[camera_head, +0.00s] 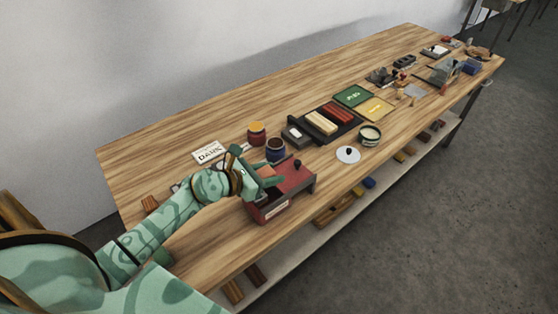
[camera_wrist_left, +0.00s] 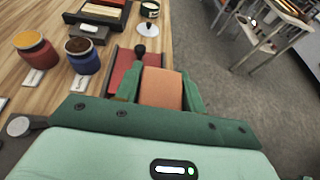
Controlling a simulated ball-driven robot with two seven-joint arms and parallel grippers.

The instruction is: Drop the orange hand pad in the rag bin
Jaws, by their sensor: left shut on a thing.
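The orange hand pad (camera_wrist_left: 161,88) is between the two green fingers of my left gripper (camera_wrist_left: 160,92) in the left wrist view. My left gripper (camera_head: 272,180) is shut on the pad. In the head view it is over the left part of a red box (camera_head: 293,186) with a pale label on its front, which looks like the rag bin. A red lid or top (camera_wrist_left: 123,72) with a black knob (camera_wrist_left: 140,50) shows beside the pad in the wrist view. The box's interior is mostly hidden by my gripper. My right gripper is out of both views.
A yellow-topped jar (camera_head: 256,133) and a blue jar (camera_head: 276,149) stand behind the box. A white lid (camera_head: 348,154) and a small tin (camera_head: 370,136) lie to its right. A black tray (camera_head: 327,122) is farther back. The table's front edge is close to the box.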

